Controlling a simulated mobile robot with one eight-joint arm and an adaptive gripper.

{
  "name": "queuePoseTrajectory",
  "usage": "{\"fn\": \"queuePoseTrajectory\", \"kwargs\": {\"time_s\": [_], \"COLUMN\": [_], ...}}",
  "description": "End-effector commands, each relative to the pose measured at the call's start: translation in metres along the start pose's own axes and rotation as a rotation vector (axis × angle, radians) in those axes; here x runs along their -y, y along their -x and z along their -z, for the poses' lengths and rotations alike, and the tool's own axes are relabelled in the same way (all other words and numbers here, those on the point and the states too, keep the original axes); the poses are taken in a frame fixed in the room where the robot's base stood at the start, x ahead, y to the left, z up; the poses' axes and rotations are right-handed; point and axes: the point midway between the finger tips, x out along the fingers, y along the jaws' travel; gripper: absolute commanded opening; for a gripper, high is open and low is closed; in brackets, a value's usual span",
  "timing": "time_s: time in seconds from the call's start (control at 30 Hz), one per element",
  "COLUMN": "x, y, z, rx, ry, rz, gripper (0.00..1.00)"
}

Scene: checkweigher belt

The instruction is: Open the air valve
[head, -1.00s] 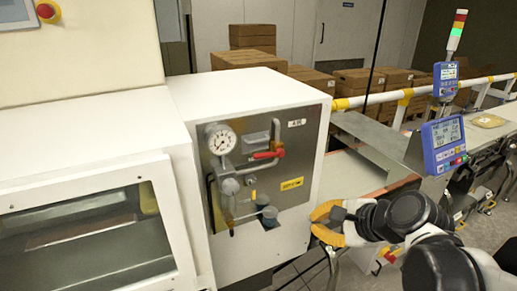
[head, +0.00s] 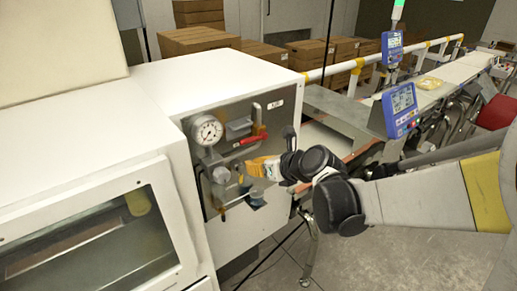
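The air valve is on a grey metal panel (head: 282,112) on the front of a white cabinet. Its red lever handle (head: 251,138) lies roughly level, tilted slightly up to the right. A round white pressure gauge (head: 207,131) sits to its left, joined by grey pipework. My gripper (head: 256,168), with orange-yellow fingers, points left in front of the panel, just below the red handle. It appears apart from the handle. The fingers overlap from this side, so their opening is unclear. My gripper hides part of the lower panel.
A windowed white machine (head: 95,230) stands at the left. The conveyor (head: 345,118) runs away to the right, with a blue display (head: 400,106) and a white-and-yellow rail (head: 357,68). Cardboard boxes (head: 200,42) are stacked behind. The floor (head: 400,255) below my arm looks clear.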

Motion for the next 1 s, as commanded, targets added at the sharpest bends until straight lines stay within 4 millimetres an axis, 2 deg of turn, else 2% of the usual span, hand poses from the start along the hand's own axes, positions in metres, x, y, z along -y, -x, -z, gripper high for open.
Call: {"fn": "queuePoseTrajectory", "kwargs": {"time_s": [0.1,0.2,0.4,1.0], "x": [0.0,0.0,0.0,0.005], "y": [-0.026,-0.017,-0.01,-0.005], "z": [0.001,-0.017,-0.035,-0.038], "rx": [0.001,0.001,0.0,-0.001], "ry": [0.001,0.0,0.0,-0.019], "rz": [-0.001,0.001,0.0,-0.009], "gripper": [0.0,0.0,0.0,0.0]}}
